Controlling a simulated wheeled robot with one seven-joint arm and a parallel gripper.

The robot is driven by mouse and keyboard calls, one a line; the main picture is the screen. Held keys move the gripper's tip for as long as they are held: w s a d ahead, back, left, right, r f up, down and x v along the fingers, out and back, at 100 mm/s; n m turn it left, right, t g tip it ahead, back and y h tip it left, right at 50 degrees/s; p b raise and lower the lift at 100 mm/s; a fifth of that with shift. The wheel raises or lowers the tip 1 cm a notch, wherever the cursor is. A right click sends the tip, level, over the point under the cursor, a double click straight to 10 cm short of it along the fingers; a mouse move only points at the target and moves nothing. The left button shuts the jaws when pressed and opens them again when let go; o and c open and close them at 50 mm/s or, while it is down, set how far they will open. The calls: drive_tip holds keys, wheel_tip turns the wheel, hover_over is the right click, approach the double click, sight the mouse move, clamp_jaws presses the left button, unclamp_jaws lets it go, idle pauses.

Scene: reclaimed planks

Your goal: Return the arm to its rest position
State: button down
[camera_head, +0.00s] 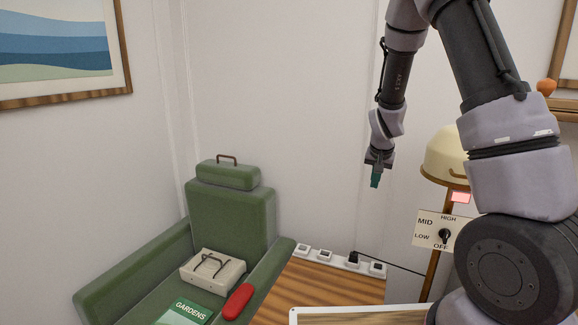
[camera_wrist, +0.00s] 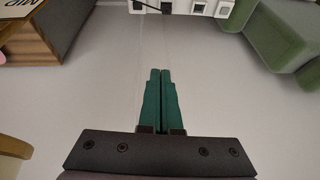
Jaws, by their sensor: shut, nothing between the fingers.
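My gripper (camera_head: 375,178) hangs in the air in the head view, fingers pointing down, in front of the white wall and above the wooden table (camera_head: 325,285). In the wrist view its two green fingers (camera_wrist: 160,72) lie side by side, shut, with nothing between them. My arm comes down from the top right of the head view, bent, with its large dark joint at the lower right.
A green armchair (camera_head: 228,212) at left holds a box with glasses (camera_head: 212,267), a red case (camera_head: 238,301) and a book (camera_head: 184,313). A power strip (camera_head: 338,262) runs along the table's back. A lamp (camera_head: 447,155) and dial panel (camera_head: 435,229) stand close to my arm.

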drive_tip(key=s+a+r+t+y, duration=0.1)
drive_tip(key=s+r, duration=0.5)
drive_tip(key=r, duration=0.4)
drive_tip(key=s+a+r+y, duration=0.1)
drive_tip(key=s+r+y, duration=0.1)
drive_tip(key=s+r, duration=0.55)
drive_tip(key=s+r+t, duration=0.1)
drive_tip(key=s+r, duration=0.9)
drive_tip(key=s, duration=0.5)
drive_tip(key=shift+s+a+n+t, duration=0.25)
drive_tip(key=shift+a+n+t, duration=0.05)
drive_tip(key=shift+a+n, duration=0.1)
